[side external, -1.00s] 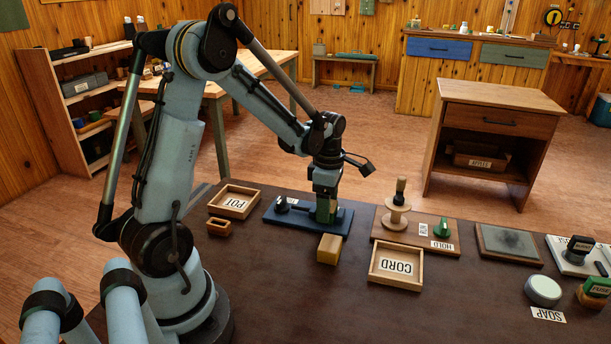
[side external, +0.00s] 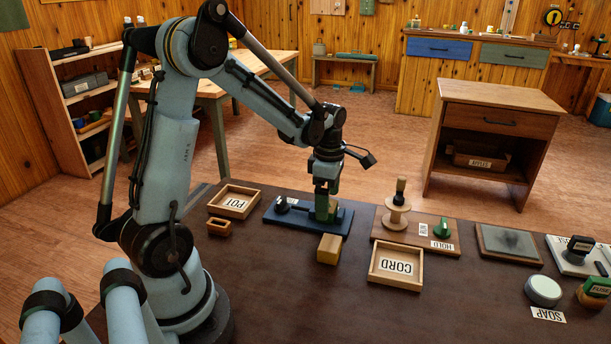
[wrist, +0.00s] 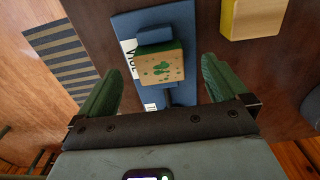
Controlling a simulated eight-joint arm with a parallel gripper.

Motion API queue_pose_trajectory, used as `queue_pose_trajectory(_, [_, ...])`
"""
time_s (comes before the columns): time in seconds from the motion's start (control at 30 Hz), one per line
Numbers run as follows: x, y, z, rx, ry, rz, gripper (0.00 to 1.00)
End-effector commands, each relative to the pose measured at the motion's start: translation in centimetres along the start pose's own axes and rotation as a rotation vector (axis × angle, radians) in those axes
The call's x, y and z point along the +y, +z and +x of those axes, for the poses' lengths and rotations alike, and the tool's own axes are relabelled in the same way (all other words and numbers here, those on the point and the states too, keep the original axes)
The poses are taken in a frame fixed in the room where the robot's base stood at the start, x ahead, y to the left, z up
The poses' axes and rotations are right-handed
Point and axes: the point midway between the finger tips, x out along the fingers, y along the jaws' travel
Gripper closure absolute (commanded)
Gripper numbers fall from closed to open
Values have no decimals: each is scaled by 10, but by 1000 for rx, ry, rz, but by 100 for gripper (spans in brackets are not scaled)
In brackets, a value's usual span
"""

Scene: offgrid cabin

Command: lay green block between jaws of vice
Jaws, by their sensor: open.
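The green block (wrist: 160,66) shows in the wrist view with green edges and a pale face with green specks. It sits on the blue vice (side external: 285,217), against a blue jaw (wrist: 156,36). I cannot tell whether a second jaw lies on its near side. In the side view the block (side external: 324,210) is partly hidden by my fingers. My gripper (wrist: 160,72) is open, with one green finger on each side of the block and clear gaps. In the side view my gripper (side external: 326,194) is just above the block.
A yellow block (side external: 329,248) lies in front of the vice. The POT tray (side external: 254,209) is to the left and the CORD tray (side external: 375,280) to the right. A spool (side external: 397,218) stands on a board right of the vice.

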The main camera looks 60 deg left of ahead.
Motion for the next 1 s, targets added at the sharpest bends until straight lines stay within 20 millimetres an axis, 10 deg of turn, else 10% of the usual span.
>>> queue_pose_trajectory(1.0, [0, 0, -52, 0, 0, 0, 0])
